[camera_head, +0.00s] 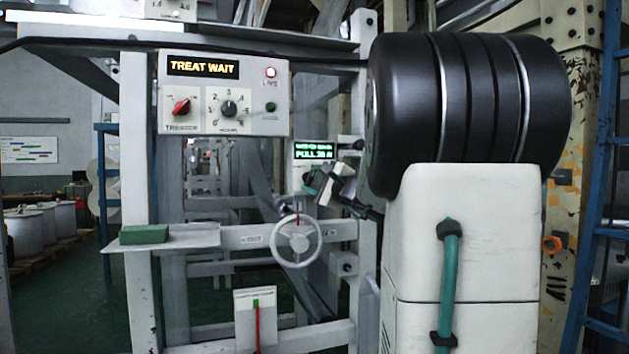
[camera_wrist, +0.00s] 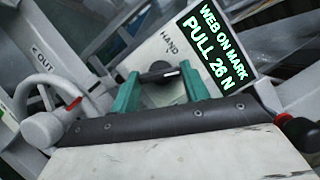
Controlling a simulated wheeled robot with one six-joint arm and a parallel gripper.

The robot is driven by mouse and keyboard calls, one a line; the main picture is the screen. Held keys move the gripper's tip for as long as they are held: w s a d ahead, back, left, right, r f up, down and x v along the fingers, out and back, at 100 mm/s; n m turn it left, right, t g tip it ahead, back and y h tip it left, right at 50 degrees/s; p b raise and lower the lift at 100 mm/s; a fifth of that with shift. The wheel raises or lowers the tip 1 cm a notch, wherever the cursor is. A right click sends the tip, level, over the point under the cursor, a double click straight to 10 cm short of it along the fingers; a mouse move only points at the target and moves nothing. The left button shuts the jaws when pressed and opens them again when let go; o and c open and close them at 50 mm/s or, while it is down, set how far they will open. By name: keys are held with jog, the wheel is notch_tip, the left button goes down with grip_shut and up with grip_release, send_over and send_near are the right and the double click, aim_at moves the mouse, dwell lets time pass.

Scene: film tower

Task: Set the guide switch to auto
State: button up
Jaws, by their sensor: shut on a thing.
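The guide switch's dark knob (camera_wrist: 160,74) sits on a pale plate in the wrist view, with the word HAND printed above it. My gripper (camera_wrist: 160,86) has its two teal fingers on either side of the knob, shut on it. No AUTO label can be read, and I cannot tell which label the knob points at. In the head view my gripper (camera_head: 314,182) is at the small box below the green-lettered display (camera_head: 314,152), and it hides the knob. The display reads WEB ON MARK, PULL 26 N in the wrist view.
A grey handwheel (camera_head: 298,241) stands just below my gripper. A panel (camera_head: 270,112) at upper left shows TREAT WAIT, with a red lamp lit. A shelf (camera_head: 200,238) at left bears a green block (camera_head: 144,234).

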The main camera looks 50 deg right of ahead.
jog(key=shift+f+m+t+h, duration=0.15)
jog(key=shift+m+h, duration=0.25)
jog(key=shift+m, duration=0.75)
jog(key=shift+m+t+h, duration=0.25)
jog(key=shift+m+h, duration=0.15)
jog(key=shift+m, duration=0.75)
jog(key=o, duration=1)
jog(key=v, duration=0.7)
jog(key=shift+s+a+f, duration=0.15)
jog(key=shift+s+a, duration=0.05)
jog(key=shift+s, duration=0.15)
